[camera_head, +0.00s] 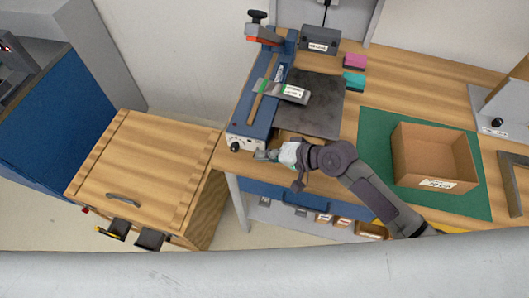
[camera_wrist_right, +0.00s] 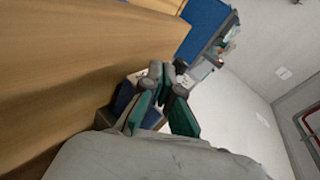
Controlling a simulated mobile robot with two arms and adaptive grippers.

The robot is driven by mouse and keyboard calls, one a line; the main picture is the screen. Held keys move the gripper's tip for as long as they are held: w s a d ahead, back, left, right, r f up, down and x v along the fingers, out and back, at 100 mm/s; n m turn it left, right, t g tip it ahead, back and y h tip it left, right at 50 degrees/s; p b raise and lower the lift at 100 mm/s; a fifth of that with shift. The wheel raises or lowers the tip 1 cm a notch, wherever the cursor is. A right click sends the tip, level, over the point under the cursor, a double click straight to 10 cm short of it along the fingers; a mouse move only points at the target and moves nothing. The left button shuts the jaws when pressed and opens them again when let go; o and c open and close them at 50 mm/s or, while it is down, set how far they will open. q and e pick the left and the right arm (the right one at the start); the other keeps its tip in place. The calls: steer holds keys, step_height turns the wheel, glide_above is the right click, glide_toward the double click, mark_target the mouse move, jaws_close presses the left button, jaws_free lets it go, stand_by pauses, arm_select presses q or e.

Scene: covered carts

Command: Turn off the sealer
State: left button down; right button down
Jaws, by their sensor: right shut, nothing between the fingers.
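The blue sealer (camera_head: 250,112) stands on the wooden workbench, with an orange-and-black part at its far end. Its near end carries a pale panel with a dark round knob (camera_head: 235,146). A flat pouch with a white label (camera_head: 290,92) lies across the sealer and the dark plate beside it. My right gripper (camera_head: 259,155) is just right of the knob, close to the panel; contact cannot be told. Its green-padded fingers (camera_wrist_right: 166,82) are shut and empty in the right wrist view. My left gripper is not in view.
A cardboard box (camera_head: 403,174) stands on a green mat (camera_head: 373,150) right of my right arm. A wooden-topped cart (camera_head: 145,160) is left of the bench. Pink (camera_head: 355,61) and teal (camera_head: 353,83) blocks and a dark grey box (camera_head: 319,46) sit behind the plate.

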steer(key=shift+f+n+t, duration=0.15)
steer(key=shift+n+t, duration=0.15)
steer(key=shift+t, duration=0.1)
steer(key=shift+r+p, duration=0.85)
steer(key=shift+p, duration=0.05)
